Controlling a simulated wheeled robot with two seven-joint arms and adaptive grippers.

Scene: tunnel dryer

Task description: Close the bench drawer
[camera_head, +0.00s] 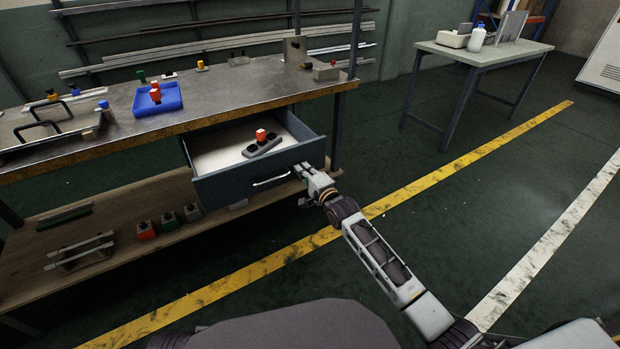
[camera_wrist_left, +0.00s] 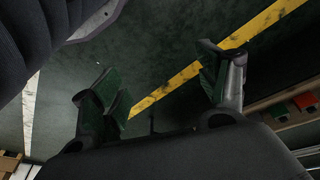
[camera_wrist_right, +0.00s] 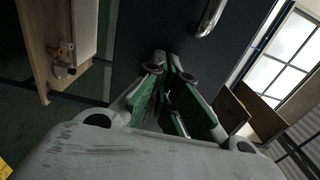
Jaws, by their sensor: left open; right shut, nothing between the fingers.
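The bench drawer (camera_head: 240,183) hangs open under the right part of the metal-topped bench (camera_head: 225,95). Its blue-grey front carries a light bar handle (camera_head: 271,181). A dark tray with a red item (camera_head: 262,141) lies inside the drawer. My right gripper (camera_head: 301,168) is shut and empty at the right end of the drawer front, to the right of the handle. In the right wrist view its closed fingers (camera_wrist_right: 173,75) point at the dark front, with the handle (camera_wrist_right: 211,16) above right; contact is unclear. My left gripper (camera_wrist_left: 160,80) is open and empty above the floor, out of the head view.
A blue bin (camera_head: 158,101) and small parts stand on the bench top. The lower shelf (camera_head: 120,235) holds several coloured blocks and metal pieces. A side table (camera_head: 480,50) stands at the back right. The floor around the yellow line (camera_head: 440,180) is clear.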

